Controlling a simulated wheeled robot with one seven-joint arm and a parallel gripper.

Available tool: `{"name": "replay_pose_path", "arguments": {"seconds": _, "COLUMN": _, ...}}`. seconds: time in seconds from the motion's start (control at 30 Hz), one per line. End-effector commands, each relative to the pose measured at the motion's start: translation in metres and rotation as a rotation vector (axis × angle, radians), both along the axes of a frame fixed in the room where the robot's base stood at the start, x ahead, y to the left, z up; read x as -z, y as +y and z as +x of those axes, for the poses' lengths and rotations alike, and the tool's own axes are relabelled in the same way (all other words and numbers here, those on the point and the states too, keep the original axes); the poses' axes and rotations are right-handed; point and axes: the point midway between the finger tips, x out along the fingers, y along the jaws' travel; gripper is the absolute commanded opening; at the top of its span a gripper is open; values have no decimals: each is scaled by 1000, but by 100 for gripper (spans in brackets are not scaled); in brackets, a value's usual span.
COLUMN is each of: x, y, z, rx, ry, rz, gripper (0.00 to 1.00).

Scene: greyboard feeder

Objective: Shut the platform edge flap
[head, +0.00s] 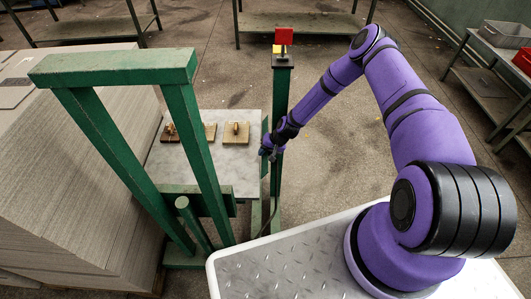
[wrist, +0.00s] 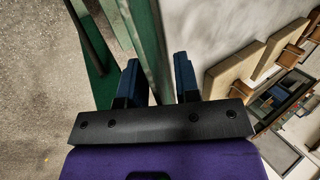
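The platform (head: 212,171) is a pale, marbled board inside a green frame. A narrow green upright strip (head: 265,128) at its right edge looks like the edge flap; its lower part is hidden by my gripper. My gripper (head: 268,154) is at the platform's right edge, by the green post. In the wrist view, my gripper (wrist: 158,70) has its two dark blue fingers apart, with a green bar (wrist: 148,40) running between them. The fingers look open around this bar, and I cannot tell whether either one touches it.
A green post (head: 283,100) topped by a red block (head: 284,36) stands right beside my gripper. Wooden blocks with handles (head: 236,133) lie on the platform. Stacked greyboard (head: 70,150) fills the left. Open floor (head: 335,160) lies to the right, below my arm.

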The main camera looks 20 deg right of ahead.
Motion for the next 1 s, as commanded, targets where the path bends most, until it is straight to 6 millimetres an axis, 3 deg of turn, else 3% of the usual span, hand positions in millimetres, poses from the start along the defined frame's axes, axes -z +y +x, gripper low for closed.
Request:
{"name": "replay_pose_path", "arguments": {"seconds": 0.17, "x": 0, "y": 0, "z": 0, "rx": 0, "ry": 0, "rz": 0, "gripper": 30}}
{"name": "replay_pose_path", "arguments": {"seconds": 0.3, "x": 0, "y": 0, "z": 0, "rx": 0, "ry": 0, "rz": 0, "gripper": 2}}
{"name": "replay_pose_path", "arguments": {"seconds": 0.33, "x": 0, "y": 0, "z": 0, "rx": 0, "ry": 0, "rz": 0, "gripper": 0}}
{"name": "replay_pose_path", "arguments": {"seconds": 1.0, "x": -3, "y": 5, "z": 2, "rx": -6, "ry": 35, "rz": -118, "gripper": 0}}
